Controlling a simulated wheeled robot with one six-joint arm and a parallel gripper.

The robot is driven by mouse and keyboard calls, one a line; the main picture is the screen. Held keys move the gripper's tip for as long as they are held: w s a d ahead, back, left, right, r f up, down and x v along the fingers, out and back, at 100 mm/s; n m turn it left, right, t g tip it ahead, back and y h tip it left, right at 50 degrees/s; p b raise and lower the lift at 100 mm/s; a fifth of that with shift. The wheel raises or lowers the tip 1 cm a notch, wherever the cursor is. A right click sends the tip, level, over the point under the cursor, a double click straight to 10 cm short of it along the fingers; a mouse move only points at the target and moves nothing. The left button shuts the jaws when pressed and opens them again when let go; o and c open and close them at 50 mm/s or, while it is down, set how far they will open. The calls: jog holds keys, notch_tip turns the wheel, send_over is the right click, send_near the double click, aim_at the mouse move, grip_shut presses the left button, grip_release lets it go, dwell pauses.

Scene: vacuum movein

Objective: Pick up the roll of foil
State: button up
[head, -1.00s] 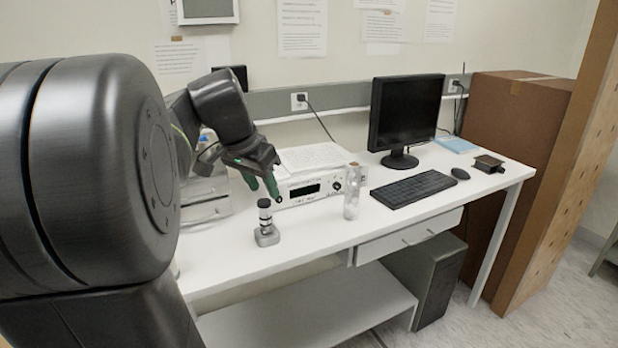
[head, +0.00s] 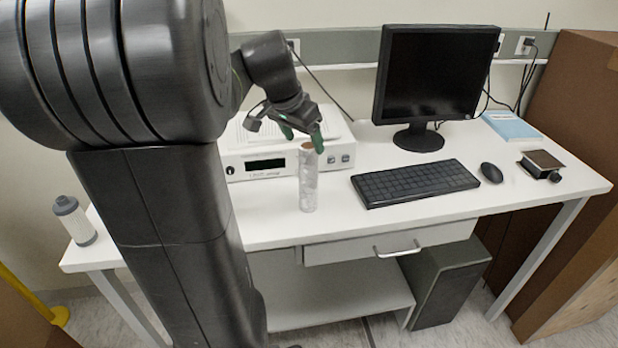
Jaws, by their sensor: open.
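My gripper (head: 304,138) has green fingertips and is open. It is at the top of the roll, pointing down, with one finger in front of the roll's upper right edge and the other to its upper left. I cannot tell whether the fingers touch the roll.
A white instrument box (head: 262,162) stands behind the roll. A keyboard (head: 415,183), mouse (head: 491,172) and monitor (head: 428,75) are to the right. A grey-white canister (head: 75,220) stands at the far left. Table space in front of the roll is clear.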

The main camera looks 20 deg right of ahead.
aim_at(310, 158)
jog(key=x, duration=0.3)
jog(key=p+x, duration=0.1)
jog(key=x, duration=0.3)
jog(key=shift+s+f, duration=0.2)
jog(key=shift+a, duration=0.1)
jog(key=shift+c, duration=0.4)
grip_shut()
